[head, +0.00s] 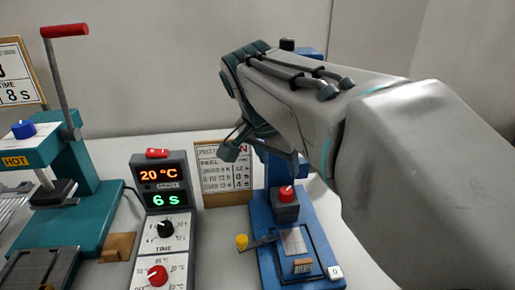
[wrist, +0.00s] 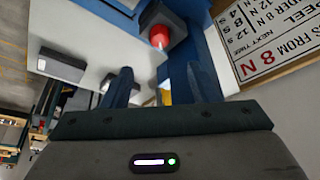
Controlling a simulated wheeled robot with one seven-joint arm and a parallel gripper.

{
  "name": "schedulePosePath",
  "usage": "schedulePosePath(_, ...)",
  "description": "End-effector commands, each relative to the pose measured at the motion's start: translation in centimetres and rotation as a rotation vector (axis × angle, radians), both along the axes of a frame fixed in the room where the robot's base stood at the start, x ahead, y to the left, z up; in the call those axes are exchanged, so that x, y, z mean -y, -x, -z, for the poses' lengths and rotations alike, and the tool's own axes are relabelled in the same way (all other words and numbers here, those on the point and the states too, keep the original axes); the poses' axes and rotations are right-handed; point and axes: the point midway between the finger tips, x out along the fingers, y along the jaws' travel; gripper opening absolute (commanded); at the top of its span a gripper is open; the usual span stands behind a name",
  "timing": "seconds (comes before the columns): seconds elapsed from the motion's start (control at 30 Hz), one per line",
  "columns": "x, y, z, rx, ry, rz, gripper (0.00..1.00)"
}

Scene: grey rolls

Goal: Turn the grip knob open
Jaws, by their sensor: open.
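A blue tester (head: 268,262) stands at the right of the table. A red knob (head: 287,193) sits on its grey block (head: 286,210); no readable label tells whether this is the grip knob. The red knob also shows in the wrist view (wrist: 160,37), beyond the fingertips. A yellow knob (head: 241,241) is on a lever at the tester's left; a yellow part (wrist: 167,97) shows low between the fingers. My gripper (head: 232,150) is above and left of the red knob, apart from it. Its two fingers (wrist: 158,80) are spread and appear empty.
A grey controller (head: 162,220) reading 20 °C and 6 s stands left of the tester. A peel card (head: 225,172) stands behind, between them. A teal press (head: 75,225) with a raised red-handled lever (head: 62,75) is at far left. White table lies clear between controller and tester.

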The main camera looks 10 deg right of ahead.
Motion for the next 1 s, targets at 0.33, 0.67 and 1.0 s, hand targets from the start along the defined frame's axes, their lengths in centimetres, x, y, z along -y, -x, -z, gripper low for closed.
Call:
schedulePosePath(0.33,2.1,-1.9,7.2,-0.005,-0.001,0.001,0.54)
schedulePosePath(0.67,3.2,-3.0,10.5,-0.002,-0.001,0.003,0.54)
schedulePosePath(1.0,3.2,-3.1,10.7,0.000,-0.001,0.001,0.49)
